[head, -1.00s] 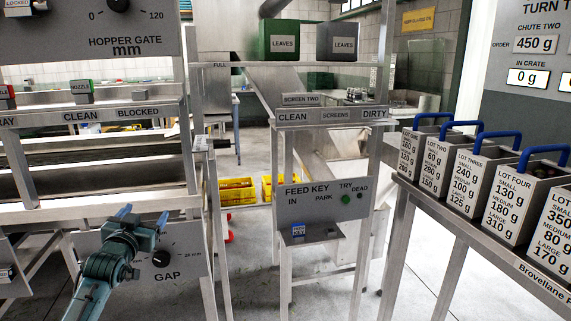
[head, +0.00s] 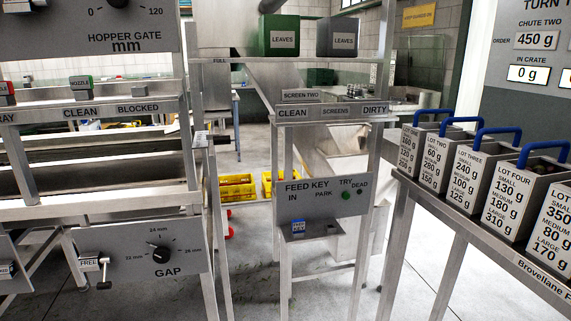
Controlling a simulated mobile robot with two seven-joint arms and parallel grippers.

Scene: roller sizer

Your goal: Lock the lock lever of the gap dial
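The gap dial (head: 161,255) is a black knob on the grey GAP panel at the lower left of the head view. Marks around it include 24 mm at the top and 26 mm at the right. At the panel's left end is a small lever (head: 104,273) that hangs downward, beside a white tag reading FREE (head: 88,261). Nothing touches the dial or the lever. Neither of my grippers is in view.
The feed key panel (head: 322,198) with a blue key tag (head: 298,230) stands right of the dial. A bench with several lot bins (head: 510,202) is at the right. A hopper gate panel (head: 130,32) is above. Floor shows between the frames.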

